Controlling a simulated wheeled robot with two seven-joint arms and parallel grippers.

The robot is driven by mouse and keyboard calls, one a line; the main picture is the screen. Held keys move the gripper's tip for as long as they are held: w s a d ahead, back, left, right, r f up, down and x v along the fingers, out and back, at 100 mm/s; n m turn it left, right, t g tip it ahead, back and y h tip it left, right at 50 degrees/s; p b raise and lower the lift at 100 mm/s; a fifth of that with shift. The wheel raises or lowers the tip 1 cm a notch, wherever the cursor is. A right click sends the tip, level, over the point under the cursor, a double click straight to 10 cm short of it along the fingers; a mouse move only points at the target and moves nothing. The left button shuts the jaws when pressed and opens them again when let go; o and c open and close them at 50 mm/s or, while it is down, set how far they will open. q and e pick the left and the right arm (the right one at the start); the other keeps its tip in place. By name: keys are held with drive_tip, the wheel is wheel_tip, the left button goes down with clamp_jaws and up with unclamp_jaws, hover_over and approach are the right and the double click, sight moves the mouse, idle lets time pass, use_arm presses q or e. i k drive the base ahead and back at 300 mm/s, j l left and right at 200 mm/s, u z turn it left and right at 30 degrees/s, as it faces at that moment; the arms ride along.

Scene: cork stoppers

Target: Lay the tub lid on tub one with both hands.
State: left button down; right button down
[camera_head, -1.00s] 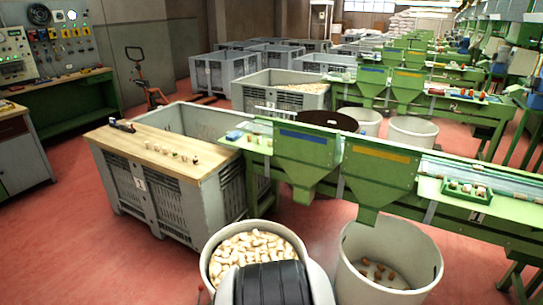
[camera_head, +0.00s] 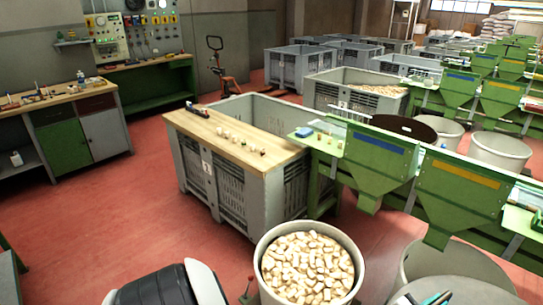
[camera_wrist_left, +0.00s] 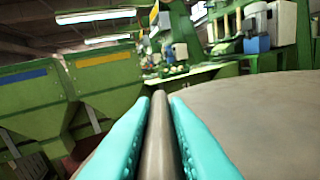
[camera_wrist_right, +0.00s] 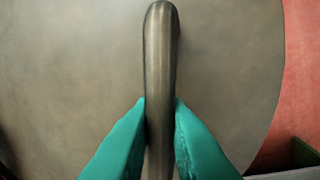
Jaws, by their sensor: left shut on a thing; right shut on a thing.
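The tub lid is a grey-brown disc with bar handles. It fills much of the right wrist view (camera_wrist_right: 80,70) and shows in the left wrist view (camera_wrist_left: 260,115). My left gripper (camera_wrist_left: 160,105) is shut on one handle bar. My right gripper (camera_wrist_right: 160,110) is shut on a bar standing across the lid. In the head view, part of the lid (camera_head: 470,288) and my left gripper (camera_head: 435,298) show at the bottom right, in front of a pale tub (camera_head: 415,258). Another tub (camera_head: 262,285) holds corks. I cannot tell which is tub one, or whether the lid touches a tub.
A large grey crate (camera_head: 235,190) with a wooden board (camera_head: 215,130) on top stands behind the cork tub. Green hoppers (camera_head: 380,165) stand above the tubs at right. The red floor (camera_head: 110,225) at left is clear.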

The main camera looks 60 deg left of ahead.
sight(309, 258)
drive_tip(key=j+u, duration=0.2)
drive_tip(key=j, duration=0.15)
drive_tip(key=i+j+u, duration=0.2)
drive_tip(key=j, duration=0.15)
drive_tip(key=j+u, duration=0.2)
drive_tip(key=j, duration=0.15)
drive_tip(key=i+j, duration=0.1)
drive_tip(key=j, duration=0.25)
drive_tip(key=i+j, duration=0.1)
drive_tip(key=j, duration=0.2)
drive_tip(key=i+j, duration=0.1)
drive_tip(key=j, duration=0.25)
drive_tip(key=i+j, duration=0.1)
drive_tip(key=j, duration=0.25)
